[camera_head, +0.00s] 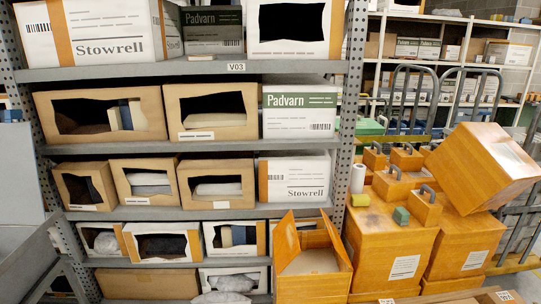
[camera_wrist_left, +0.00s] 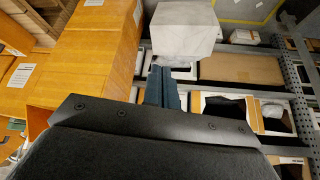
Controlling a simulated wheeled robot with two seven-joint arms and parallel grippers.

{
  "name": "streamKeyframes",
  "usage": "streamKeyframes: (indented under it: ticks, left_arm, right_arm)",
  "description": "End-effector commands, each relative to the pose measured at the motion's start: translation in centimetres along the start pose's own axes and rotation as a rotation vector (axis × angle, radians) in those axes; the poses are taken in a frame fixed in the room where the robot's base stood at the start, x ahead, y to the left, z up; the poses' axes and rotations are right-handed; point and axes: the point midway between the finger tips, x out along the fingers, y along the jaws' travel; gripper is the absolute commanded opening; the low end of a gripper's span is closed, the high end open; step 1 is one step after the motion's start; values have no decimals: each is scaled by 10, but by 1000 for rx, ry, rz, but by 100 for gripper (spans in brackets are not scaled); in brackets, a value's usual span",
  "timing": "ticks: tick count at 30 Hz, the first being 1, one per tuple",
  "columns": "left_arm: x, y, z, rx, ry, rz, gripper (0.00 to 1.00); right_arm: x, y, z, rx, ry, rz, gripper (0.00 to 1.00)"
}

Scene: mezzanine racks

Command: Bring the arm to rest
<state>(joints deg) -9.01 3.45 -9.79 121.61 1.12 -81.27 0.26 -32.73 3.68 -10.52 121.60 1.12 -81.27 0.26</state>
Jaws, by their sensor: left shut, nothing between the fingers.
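My left gripper (camera_wrist_left: 165,75) shows in the left wrist view, its dark fingers together at the middle of the picture with nothing held between them. A pale grey block (camera_wrist_left: 183,28) lies just beyond the fingertips in that view; I cannot tell how far apart they are. Neither of my arms shows in the head view, and my right gripper is in neither view.
A metal rack (camera_head: 200,72) with open cartons fills the left and middle. Large orange boxes (camera_head: 390,240) stand stacked at the right, one tilted on top (camera_head: 485,165). An open orange box (camera_head: 312,280) stands in front of the rack. More shelving (camera_head: 455,62) is behind.

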Motion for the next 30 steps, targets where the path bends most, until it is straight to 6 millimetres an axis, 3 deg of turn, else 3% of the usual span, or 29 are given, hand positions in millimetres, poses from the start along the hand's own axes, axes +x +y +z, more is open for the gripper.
streamKeyframes:
  ticks: [1,3,12,15,21,30]
  left_arm:
    - [6,7,29,1,-39,9,0]
    - [12,15,65,1,-87,20,0]
    - [16,40,213,-13,-284,54,0]
    - [13,46,253,-17,-337,62,0]
    - [6,54,296,-22,-395,72,0]
    - [5,55,302,-23,-402,74,0]
  right_arm:
    - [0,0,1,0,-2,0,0]
    - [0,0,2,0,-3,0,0]
    - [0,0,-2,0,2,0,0]
    - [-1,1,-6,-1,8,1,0]
    - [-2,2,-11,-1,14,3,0]
    - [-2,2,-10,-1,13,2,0]
